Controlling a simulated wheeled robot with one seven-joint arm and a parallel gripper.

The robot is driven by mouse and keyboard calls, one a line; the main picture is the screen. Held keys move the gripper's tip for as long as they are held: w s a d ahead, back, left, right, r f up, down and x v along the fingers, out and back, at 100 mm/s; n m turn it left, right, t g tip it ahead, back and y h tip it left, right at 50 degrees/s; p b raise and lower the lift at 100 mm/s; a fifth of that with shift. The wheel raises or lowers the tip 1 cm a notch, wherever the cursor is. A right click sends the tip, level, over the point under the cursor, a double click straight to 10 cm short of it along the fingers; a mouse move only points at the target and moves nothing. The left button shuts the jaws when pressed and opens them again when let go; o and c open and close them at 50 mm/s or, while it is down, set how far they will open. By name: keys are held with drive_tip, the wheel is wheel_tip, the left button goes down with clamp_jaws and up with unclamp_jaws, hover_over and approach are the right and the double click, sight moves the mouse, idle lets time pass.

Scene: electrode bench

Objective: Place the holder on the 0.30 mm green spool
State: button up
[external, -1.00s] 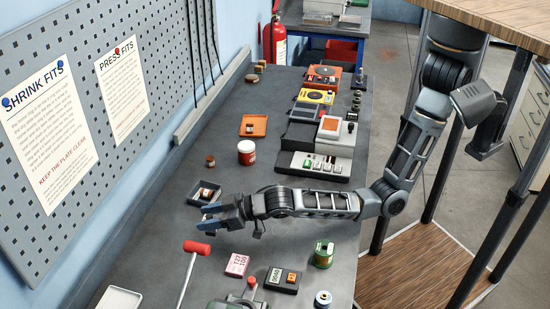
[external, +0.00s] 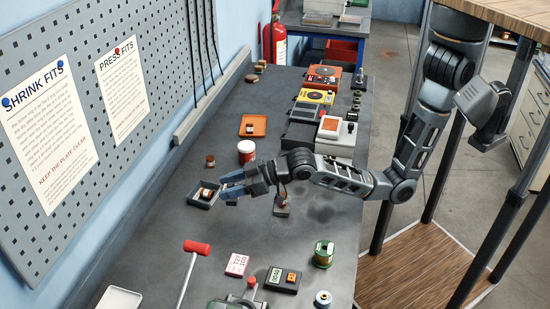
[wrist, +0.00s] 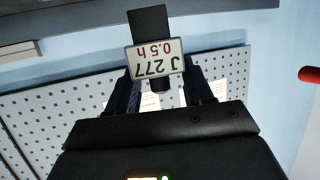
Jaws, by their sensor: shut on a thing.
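My gripper (external: 230,184) is over the left-middle of the bench, with blue-tipped fingers pointing left beside a small dark tray. In the wrist view my gripper (wrist: 162,92) is shut on a dark holder (wrist: 147,20) with a pale label plate reading "J 277" and "0.5 h", upside down in the picture. In the external view the holder is mostly hidden by the fingers. A green spool (external: 323,253) stands upright on the bench at the lower right, well away from my gripper. Its marking is too small to read.
The small tray (external: 201,201) holds a brown and white piece. A red-and-white jar (external: 246,151) stands behind my gripper. Bare bench lies between.

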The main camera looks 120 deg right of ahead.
drive_tip(key=s+a+n+y, duration=0.2)
drive_tip(key=s+a, duration=0.2)
drive_tip(key=a, duration=0.3)
drive_tip(key=s+a+r+n+t+y+b, duration=0.1)
drive_tip(key=s+a+n+y, duration=0.1)
drive_tip(key=s+a, duration=0.2)
drive_tip(key=a, duration=0.3)
drive_tip(key=shift+a+b, duration=0.3)
drive_tip(key=shift+a, duration=0.1)
drive_tip(key=s+a+y, duration=0.1)
drive_tip(key=s+a, duration=0.1)
drive_tip(key=s+a+r+n+y, duration=0.1)
drive_tip(key=s+a, duration=0.2)
drive_tip(key=s+a+n+y+b, duration=0.1)
drive_tip(key=s+a, duration=0.1)
drive_tip(key=a, duration=0.1)
drive_tip(key=shift+s+a+r+y, duration=0.25)
drive_tip(key=shift+s+r+y, duration=0.05)
drive_tip(key=shift+r+y, duration=0.1)
clamp_jaws()
hover_over(323, 248)
drive_tip(key=shift+m, duration=0.3)
drive_tip(key=shift+s+f+b, duration=0.1)
drive_tip(key=shift+f+b, duration=0.3)
drive_tip(key=shift+f, duration=3.5)
drive_tip(key=shift+f, duration=0.2)
drive_tip(key=o, duration=1.2)
unclamp_jaws()
drive_tip(key=shift+o, duration=0.2)
